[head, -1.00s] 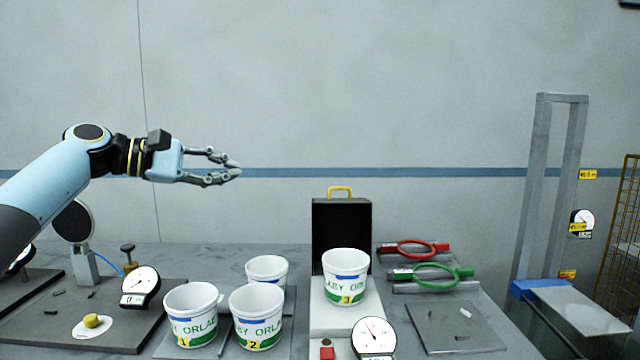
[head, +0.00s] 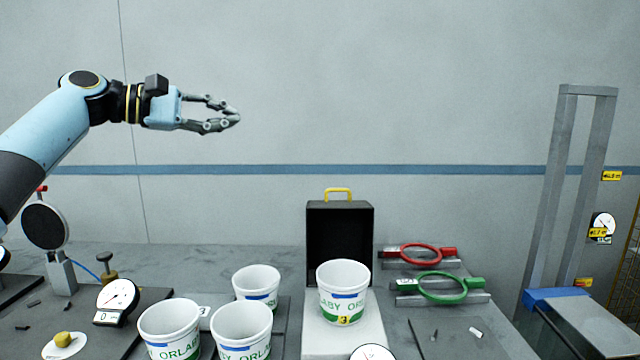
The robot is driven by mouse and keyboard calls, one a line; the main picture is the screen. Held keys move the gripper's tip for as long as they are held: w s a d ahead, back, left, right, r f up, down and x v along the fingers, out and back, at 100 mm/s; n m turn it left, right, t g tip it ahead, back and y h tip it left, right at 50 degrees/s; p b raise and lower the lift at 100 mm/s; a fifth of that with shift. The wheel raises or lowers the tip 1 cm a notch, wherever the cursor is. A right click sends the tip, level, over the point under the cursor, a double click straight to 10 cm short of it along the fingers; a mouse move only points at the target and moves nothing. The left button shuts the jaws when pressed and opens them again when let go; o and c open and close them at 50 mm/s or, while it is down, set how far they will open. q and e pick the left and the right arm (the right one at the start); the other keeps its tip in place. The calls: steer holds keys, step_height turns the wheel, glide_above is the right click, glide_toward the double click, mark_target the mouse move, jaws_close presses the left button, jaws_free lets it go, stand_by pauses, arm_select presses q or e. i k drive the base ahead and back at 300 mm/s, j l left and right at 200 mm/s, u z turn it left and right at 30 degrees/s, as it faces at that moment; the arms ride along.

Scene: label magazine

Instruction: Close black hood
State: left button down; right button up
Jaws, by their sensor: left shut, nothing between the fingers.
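The black hood (head: 340,232) stands upright at the back of a white base (head: 372,336), with a yellow handle (head: 338,190) on its top edge. A white cup marked 3 (head: 343,290) stands on the base in front of the hood and hides part of it. My left gripper (head: 236,118) is shut and empty, in the air to the upper left of the hood and well apart from it. My right gripper is not in view.
Several white cups, one of them here (head: 256,284), stand left of the base. A dial gauge (head: 117,298) is further left. A red ring tool (head: 420,254) and a green ring tool (head: 442,287) lie to the right. A grey metal frame (head: 546,200) stands at the far right.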

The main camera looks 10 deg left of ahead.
mark_target(335, 230)
steer(key=i, duration=1.1)
